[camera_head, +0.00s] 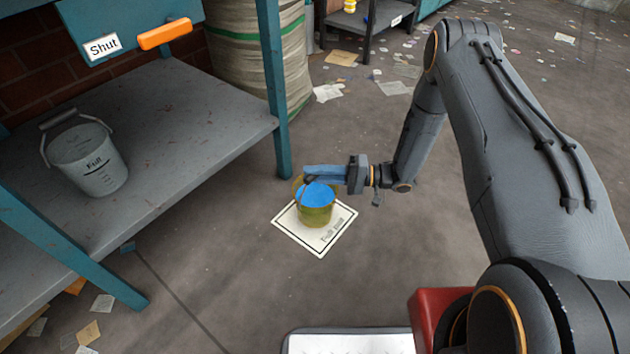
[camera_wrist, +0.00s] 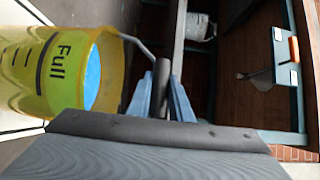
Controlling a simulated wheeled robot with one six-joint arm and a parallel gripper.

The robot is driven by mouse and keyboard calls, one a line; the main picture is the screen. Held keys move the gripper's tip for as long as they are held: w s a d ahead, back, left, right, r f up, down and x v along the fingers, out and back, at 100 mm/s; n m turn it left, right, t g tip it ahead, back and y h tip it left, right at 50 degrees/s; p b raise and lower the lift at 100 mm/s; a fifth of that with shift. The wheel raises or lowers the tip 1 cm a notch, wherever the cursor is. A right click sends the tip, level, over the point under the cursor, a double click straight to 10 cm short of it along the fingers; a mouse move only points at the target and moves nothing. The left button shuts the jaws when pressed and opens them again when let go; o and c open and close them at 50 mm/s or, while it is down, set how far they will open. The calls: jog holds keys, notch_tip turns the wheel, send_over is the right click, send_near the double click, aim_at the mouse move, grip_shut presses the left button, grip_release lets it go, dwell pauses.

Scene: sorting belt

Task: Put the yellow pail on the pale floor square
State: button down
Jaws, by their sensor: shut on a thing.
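The yellow pail (camera_head: 316,213) is see-through and holds blue liquid. It is upright over the pale floor square (camera_head: 335,237), inside its outline as seen from the head; I cannot tell whether its base touches. My gripper (camera_head: 309,178) is above the pail's rim, shut on the handle's dark grip. In the wrist view the blue fingers (camera_wrist: 164,98) close around that grip, and the yellow pail (camera_wrist: 38,75) shows sideways at left with a "Full" mark. The pail's far side is hidden.
A grey shelf (camera_head: 190,138) with teal posts stands at left, holding a grey pail (camera_head: 88,158). A teal panel with an orange handle (camera_head: 165,33) and a "Shut" label is above. A large sack (camera_head: 258,60) stands behind. Paper scraps litter the floor; around the square is clear.

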jog(key=shift+f+b, duration=0.3)
jog(key=shift+f, duration=0.9)
jog(key=c, duration=1.6)
grip_release()
